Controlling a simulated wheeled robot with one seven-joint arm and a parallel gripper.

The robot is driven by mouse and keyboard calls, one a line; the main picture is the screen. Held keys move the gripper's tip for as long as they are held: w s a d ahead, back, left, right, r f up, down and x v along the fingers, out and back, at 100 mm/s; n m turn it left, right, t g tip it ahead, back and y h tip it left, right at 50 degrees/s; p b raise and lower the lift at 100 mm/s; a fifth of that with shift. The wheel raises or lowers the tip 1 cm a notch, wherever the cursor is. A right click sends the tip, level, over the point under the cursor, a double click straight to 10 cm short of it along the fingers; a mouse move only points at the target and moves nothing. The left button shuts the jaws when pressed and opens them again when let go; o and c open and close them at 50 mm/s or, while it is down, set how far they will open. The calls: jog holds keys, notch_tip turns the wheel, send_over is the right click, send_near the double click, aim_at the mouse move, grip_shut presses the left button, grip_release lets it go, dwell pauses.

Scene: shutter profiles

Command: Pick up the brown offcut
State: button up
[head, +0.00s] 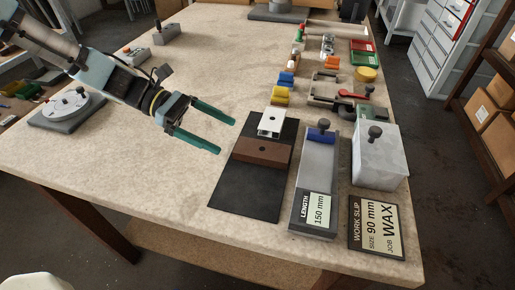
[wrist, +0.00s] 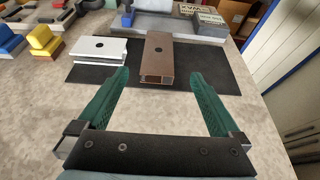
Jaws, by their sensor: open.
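The brown offcut (head: 263,152) is a short hollow profile with a small dark hole in its top. It lies on a black mat (head: 240,192), in front of a white offcut (head: 271,123) in the head view. In the wrist view the brown offcut (wrist: 159,58) stands beyond the fingertips, with its open end facing me, and the white offcut (wrist: 100,50) is to its left. My gripper (head: 228,136) has green fingers, is open and empty, and is left of the brown offcut, apart from it. The wrist view also shows the open fingers (wrist: 161,78).
Right of the mat stand a grey length gauge (head: 317,170) marked 150 mm and a grey block (head: 379,160) with a knob. A work slip (head: 376,227) reads 90 mm, WAX. Several coloured blocks and clamps lie behind. The table's left middle is clear.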

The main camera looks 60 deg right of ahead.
aim_at(249, 146)
jog(key=p+x, duration=0.2)
jog(key=x, duration=0.5)
jog(key=shift+s+d+f, duration=0.1)
jog(key=shift+d+f, duration=0.15)
jog(key=c, duration=1.4)
jog(key=shift+c, duration=0.2)
